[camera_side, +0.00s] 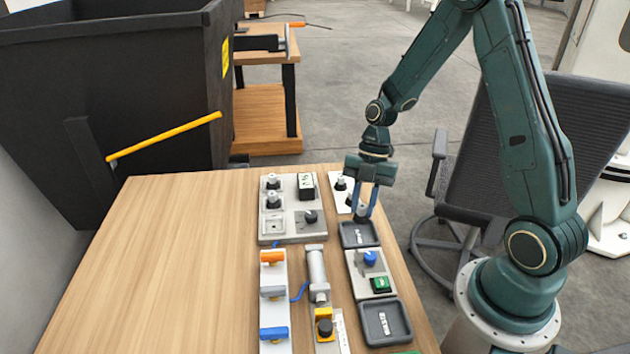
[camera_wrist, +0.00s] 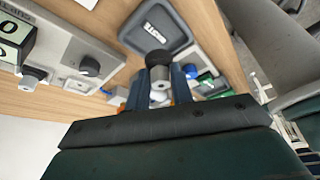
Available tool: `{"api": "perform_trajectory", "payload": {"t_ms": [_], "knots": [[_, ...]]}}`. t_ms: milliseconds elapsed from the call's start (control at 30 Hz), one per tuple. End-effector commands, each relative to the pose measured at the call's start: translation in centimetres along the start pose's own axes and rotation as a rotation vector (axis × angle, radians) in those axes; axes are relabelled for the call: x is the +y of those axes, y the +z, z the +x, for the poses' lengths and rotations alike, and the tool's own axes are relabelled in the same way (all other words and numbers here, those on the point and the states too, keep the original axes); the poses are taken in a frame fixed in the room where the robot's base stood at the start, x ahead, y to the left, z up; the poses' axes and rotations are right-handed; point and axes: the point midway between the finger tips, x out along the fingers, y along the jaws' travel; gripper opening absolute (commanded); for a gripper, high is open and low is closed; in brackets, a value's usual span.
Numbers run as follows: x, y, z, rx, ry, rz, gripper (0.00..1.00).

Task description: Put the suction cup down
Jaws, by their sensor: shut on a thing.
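My gripper (camera_side: 366,204) points down over the right part of the table, with its fingers closed around a suction cup (camera_side: 362,213). In the wrist view the suction cup (camera_wrist: 159,70) shows as a grey fitting with a dark round end, between my two blue fingers (camera_wrist: 158,98). It is at the far edge of a dark labelled tray (camera_side: 350,243), which also shows in the wrist view (camera_wrist: 128,38). Whether the cup touches the tray or hangs just above it, I cannot tell. A second dark labelled tray (camera_side: 404,335) lies nearer the front.
A grey panel (camera_side: 291,222) with grey-and-black fittings stands left of the tray. Orange (camera_side: 272,258), grey and blue valves, a metal cylinder (camera_side: 317,268) and a blue-knob panel (camera_side: 357,285) lie nearer. The table's left half (camera_side: 170,270) is clear. A chair (camera_side: 560,130) stands right.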

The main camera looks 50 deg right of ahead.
Motion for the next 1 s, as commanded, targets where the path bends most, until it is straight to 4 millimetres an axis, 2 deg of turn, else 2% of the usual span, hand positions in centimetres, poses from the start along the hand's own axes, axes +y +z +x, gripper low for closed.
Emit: {"api": "perform_trajectory", "payload": {"t_ms": [100,467,800,1000], "knots": [[0.0,0.4,1.1,0.001,-0.001,0.0,0.01],[0.0,0.7,1.8,0.001,-0.001,0.001,0.01],[0.0,1.8,4.6,0.002,-0.001,0.0,0.01],[0.0,2.1,5.1,0.0,0.0,0.0,0.01]]}}
